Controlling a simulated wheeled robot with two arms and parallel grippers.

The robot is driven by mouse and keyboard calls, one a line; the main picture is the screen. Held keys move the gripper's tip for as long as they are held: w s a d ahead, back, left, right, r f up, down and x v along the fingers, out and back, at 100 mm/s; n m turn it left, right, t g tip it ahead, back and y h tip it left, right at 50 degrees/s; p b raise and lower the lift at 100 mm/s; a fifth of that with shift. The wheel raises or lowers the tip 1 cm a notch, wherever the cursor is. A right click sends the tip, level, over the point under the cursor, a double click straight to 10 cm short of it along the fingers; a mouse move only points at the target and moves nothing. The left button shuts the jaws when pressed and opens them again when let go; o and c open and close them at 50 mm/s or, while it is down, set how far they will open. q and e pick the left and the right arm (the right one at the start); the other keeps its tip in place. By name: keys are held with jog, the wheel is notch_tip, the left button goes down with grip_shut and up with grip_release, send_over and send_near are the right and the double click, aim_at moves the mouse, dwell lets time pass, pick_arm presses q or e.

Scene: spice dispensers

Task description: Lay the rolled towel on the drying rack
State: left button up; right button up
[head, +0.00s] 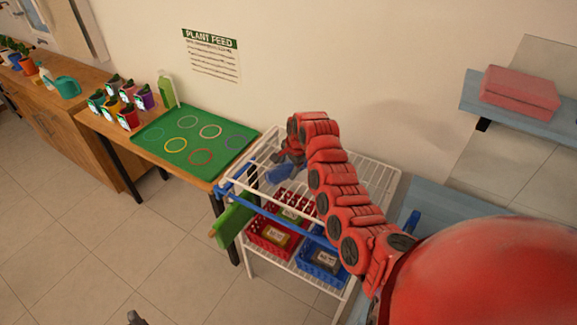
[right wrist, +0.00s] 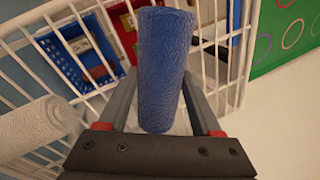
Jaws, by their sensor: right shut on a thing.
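The rolled blue towel (right wrist: 163,65) is between the fingers of my right gripper (right wrist: 163,115) in the right wrist view, and the gripper is shut on it. In the head view the towel (head: 280,174) shows in part at the top of the white wire drying rack (head: 352,172), under my right gripper (head: 284,158). The rack's wires (right wrist: 225,60) lie beyond the towel in the wrist view. I cannot tell whether the towel touches them. A small dark piece at the bottom edge of the head view (head: 135,317) may be my left gripper; its jaws cannot be made out.
A white roll (right wrist: 35,128) lies at the wrist view's left. A table with a green mat (head: 195,137) and several pots stands left of the rack. A blue wall shelf (head: 510,108) is at right.

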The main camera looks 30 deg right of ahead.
jog(key=shift+f, duration=0.4)
jog(key=shift+f, duration=0.1)
jog(key=o, duration=1.5)
jog(key=shift+r, duration=0.2)
